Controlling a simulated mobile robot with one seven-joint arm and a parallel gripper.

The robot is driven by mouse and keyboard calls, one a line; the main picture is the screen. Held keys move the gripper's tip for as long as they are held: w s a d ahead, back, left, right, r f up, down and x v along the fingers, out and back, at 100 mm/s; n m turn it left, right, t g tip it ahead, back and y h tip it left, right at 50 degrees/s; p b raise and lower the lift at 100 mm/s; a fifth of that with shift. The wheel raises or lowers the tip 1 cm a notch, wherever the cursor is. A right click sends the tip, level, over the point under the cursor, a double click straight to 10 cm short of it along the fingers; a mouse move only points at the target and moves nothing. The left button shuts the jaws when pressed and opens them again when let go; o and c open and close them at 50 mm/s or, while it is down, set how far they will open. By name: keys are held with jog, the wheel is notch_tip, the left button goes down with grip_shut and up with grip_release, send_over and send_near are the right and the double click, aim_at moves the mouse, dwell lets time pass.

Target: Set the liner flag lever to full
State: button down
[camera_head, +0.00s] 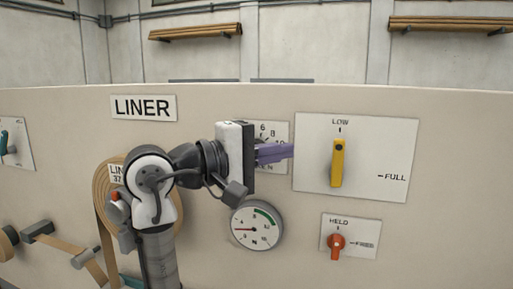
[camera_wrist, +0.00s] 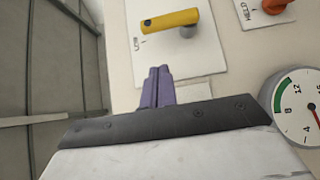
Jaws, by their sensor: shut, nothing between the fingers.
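The liner flag lever is a yellow bar (camera_head: 338,162) on a white plate (camera_head: 308,178) with LOW marked at the top and FULL at the right. The lever stands nearly upright, its upper end close to the LOW mark. My gripper (camera_head: 291,151) has purple fingers, shut and empty, to the left of the lever and apart from it in the head view. In the wrist view the fingers (camera_wrist: 158,72) point toward the plate, and the yellow lever (camera_wrist: 170,20) lies beyond their tips. The LINER sign (camera_head: 143,107) is at the upper left.
Below the plate is a red-orange knob (camera_head: 336,243) marked HELD and FREE. A round gauge (camera_head: 257,228) sits below my gripper, and a partly hidden dial plate (camera_head: 270,130) lies behind it.

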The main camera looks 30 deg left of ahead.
aim_at(337, 163)
jog(key=shift+w+d+p, duration=0.25)
jog(key=shift+w+d, duration=0.35)
jog(key=shift+d, duration=0.25)
jog(key=shift+w+d+p, duration=0.25)
jog(key=shift+w+d, duration=0.3)
jog(key=shift+d, duration=0.35)
jog(key=shift+w+d+p, duration=0.25)
jog(key=shift+w+d, duration=0.35)
jog(key=shift+d, duration=0.25)
